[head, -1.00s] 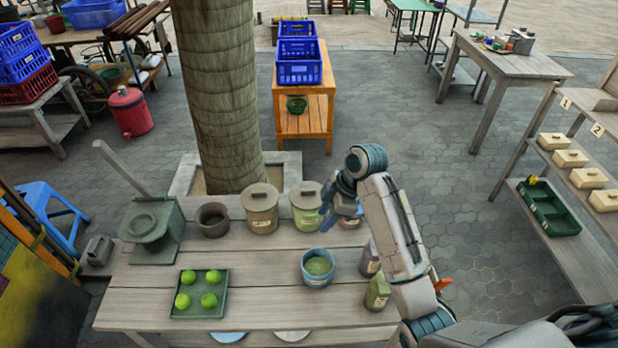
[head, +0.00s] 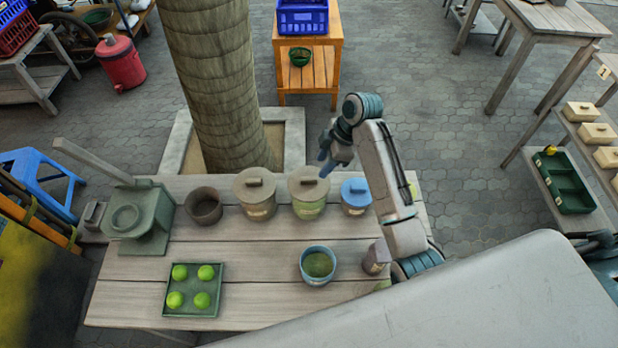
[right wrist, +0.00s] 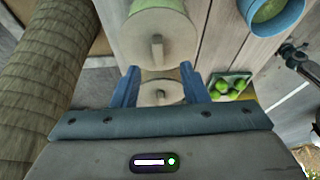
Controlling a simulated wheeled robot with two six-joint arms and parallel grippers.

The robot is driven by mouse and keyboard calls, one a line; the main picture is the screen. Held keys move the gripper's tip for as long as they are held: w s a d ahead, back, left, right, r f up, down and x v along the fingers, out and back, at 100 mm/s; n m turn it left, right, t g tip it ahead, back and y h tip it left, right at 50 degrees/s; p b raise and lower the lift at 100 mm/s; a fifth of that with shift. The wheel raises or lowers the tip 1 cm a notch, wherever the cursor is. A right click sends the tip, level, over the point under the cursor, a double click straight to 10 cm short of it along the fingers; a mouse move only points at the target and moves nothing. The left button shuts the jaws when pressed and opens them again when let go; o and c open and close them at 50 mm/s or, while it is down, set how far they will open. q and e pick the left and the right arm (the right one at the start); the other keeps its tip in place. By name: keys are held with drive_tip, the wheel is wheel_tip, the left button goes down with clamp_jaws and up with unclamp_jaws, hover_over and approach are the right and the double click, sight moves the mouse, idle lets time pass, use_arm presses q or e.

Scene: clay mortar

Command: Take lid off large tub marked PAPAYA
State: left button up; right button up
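Two large lidded tubs stand at the back of the wooden table: a tan one (head: 256,203) and a green one (head: 308,205). Both have tan lids with bar handles. Their labels are too small to read, so I cannot tell which says PAPAYA. A smaller blue-lidded tub (head: 356,203) stands to the right. My right gripper (head: 324,158) is open and empty, above and just behind the green tub's lid. In the right wrist view, a round lid with a handle (right wrist: 160,97) shows between the spread fingers, and the green tub (right wrist: 158,35) shows above it. My left gripper is not in view.
A brown pot (head: 204,208) and a grey-green stand (head: 140,222) are left of the tubs. A blue bowl (head: 317,280), a purple container (head: 377,262) and a tray (head: 170,308) of green fruit are in front. A tree trunk (head: 215,90) rises behind the table.

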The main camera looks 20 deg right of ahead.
sight(312, 178)
drive_tip(key=shift+x, duration=0.8)
drive_tip(key=shift+w+f+p, duration=0.2)
drive_tip(key=shift+f+p, duration=0.1)
drive_tip(key=shift+p, duration=0.2)
drive_tip(key=p+x, duration=0.2)
drive_tip(key=x, duration=0.1)
drive_tip(key=shift+a+f, duration=0.1)
drive_tip(key=shift+a, duration=0.15)
drive_tip(key=shift+a+f, duration=0.3)
drive_tip(key=shift+f, duration=0.35)
clamp_jaws()
